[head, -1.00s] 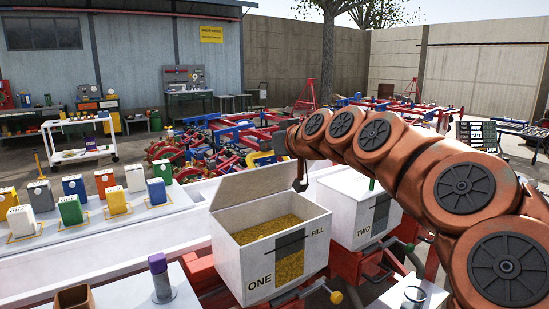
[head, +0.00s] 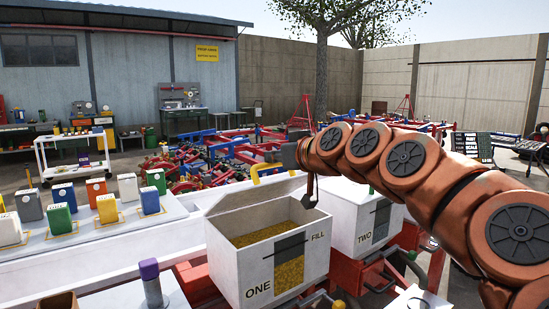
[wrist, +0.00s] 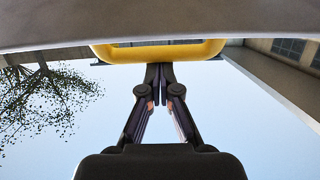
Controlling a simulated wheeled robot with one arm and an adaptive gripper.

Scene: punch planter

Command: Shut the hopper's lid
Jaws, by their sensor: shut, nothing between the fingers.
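Hopper ONE (head: 227,262) is a white box with its lid (head: 255,192) standing open, tilted up at the back edge. Grain-like yellow fill (head: 268,234) shows inside. My gripper (head: 309,201) points down above the hopper's back right part, beside the lid's right end. In the wrist view my fingers (wrist: 160,72) are together and empty. A yellow handle-like bar (wrist: 160,53) lies beyond the fingertips, and a pale grey surface fills the top. I cannot tell whether the fingers touch anything. Hopper TWO (head: 352,225) stands to the right, its top partly hidden by my arm.
A pale bench (head: 100,262) with several coloured containers is at the left. A purple-capped post (head: 150,270) stands at the front left. Red and blue machine frames (head: 215,160) lie behind. A tree (head: 322,85) and walls stand farther back.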

